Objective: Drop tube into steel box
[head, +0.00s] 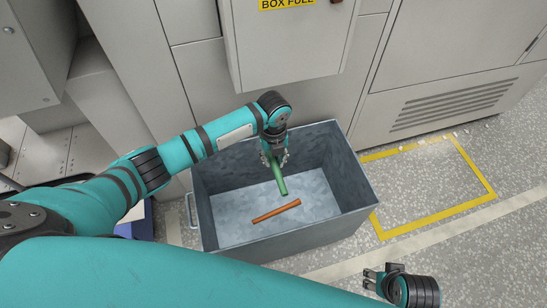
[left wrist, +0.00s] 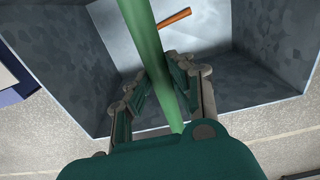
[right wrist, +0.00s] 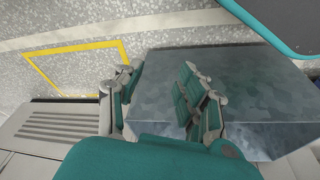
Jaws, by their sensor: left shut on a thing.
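My left gripper (head: 274,158) is shut on a green tube (head: 279,180) and holds it over the open steel box (head: 355,222). The tube hangs tilted, its lower end over the inside of the box. In the left wrist view the tube (left wrist: 150,45) runs between the fingers (left wrist: 158,95), with the box wall (left wrist: 75,60) around. An orange tube (head: 276,211) lies on the box floor; it also shows in the left wrist view (left wrist: 174,19). My right gripper (head: 371,279) is open and empty, outside the box. The right wrist view shows its spread fingers (right wrist: 160,95) before a grey metal surface.
A grey cabinet (head: 290,50) with a yellow "BOX FULL" label stands behind the box. A yellow floor outline (head: 440,224) lies to the right on clear speckled floor. A blue and white object (head: 140,220) is partly hidden behind my left arm.

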